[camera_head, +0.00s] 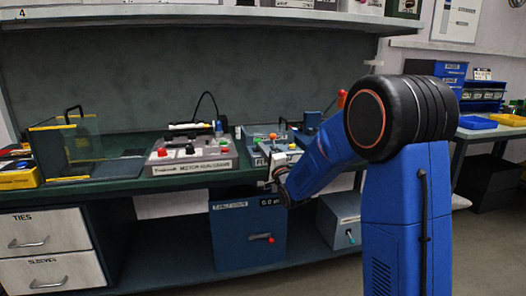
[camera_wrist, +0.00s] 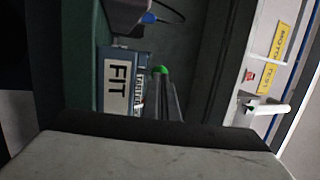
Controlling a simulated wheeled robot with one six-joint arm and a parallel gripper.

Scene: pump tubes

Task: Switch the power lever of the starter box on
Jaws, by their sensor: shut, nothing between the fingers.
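I cannot make out for certain which box is the starter box. A box with a red handle (camera_head: 270,239) stands on the lower shelf; it is a blue box (camera_head: 235,222). An orange-red knob (camera_head: 342,98) shows beside my arm at the back right of the bench. My gripper (camera_head: 272,184) is at the bench's front edge, below a blue box with a FIT label (camera_head: 262,159). That label also shows sideways in the wrist view (camera_wrist: 118,83), with a green knob (camera_wrist: 161,70) close by. My gripper is shut and empty; its fingertips are dark and hard to see.
A grey control box (camera_head: 190,157) with coloured buttons and a motor label stands on the bench (camera_head: 110,186). A clear-sided case (camera_head: 62,150) is at the left. A grey-blue box (camera_head: 345,215) is on the lower shelf. The floor (camera_head: 340,280) in front is clear.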

